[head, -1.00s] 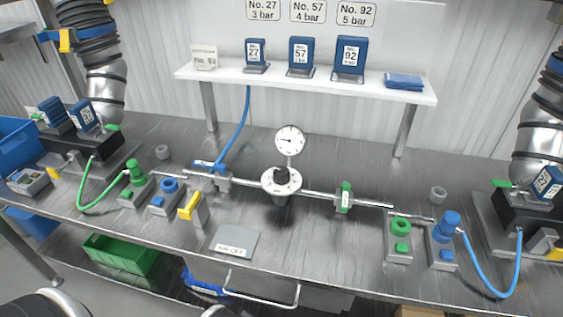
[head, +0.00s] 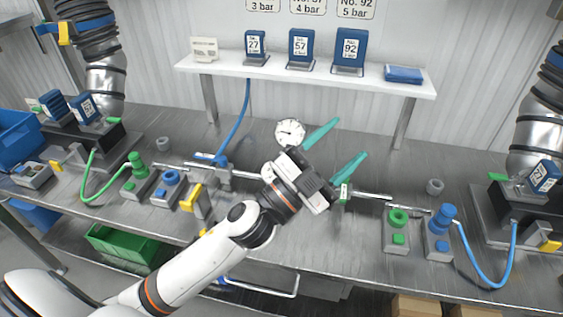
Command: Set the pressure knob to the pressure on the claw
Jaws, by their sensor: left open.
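My left gripper (head: 343,152) is open, its two teal fingers spread and pointing up and right above the middle of the bench. No object shows between the fingers. The pressure knob is hidden behind my left gripper and wrist. The round white pressure gauge (head: 290,132) shows just left of the fingers, partly covered at its lower edge. Blue numbered claws stand on the shelf: No. 27 (head: 255,46), No. 57 (head: 301,47) and No. 92 (head: 349,50). A claw with a label is on the right station (head: 544,176); its number is too small to read. My right gripper is out of view.
A pipe (head: 372,195) runs across the bench, with a green valve (head: 344,191) right of my gripper. A yellow handle (head: 191,196) stands to the left. Green (head: 397,228) and blue (head: 440,235) fittings stand at the right. The shelf (head: 310,75) spans the back.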

